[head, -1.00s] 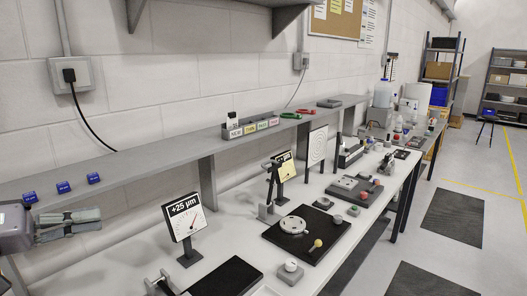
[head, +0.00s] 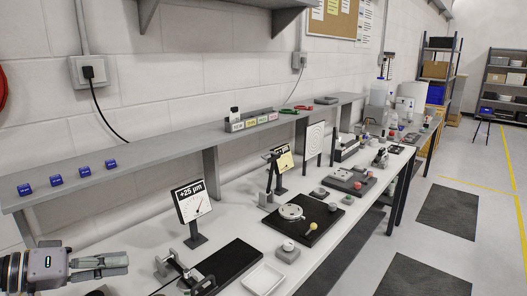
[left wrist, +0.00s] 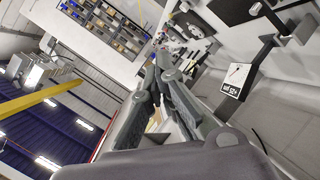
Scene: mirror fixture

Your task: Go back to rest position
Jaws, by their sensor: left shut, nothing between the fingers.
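My left gripper (head: 128,264) is at the lower left of the head view, beside the front of the workbench. Its fingers are closed together with nothing between them. In the left wrist view the closed fingers (left wrist: 168,98) fill the middle, and the view is strongly tilted. My right gripper is not in view.
The long white workbench (head: 225,229) carries a dial display reading +25 µm (head: 192,201), a black plate with a round silver fixture (head: 306,218) and a white tray (head: 264,279). Several small blue blocks (head: 57,180) sit on the shelf (head: 150,157).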

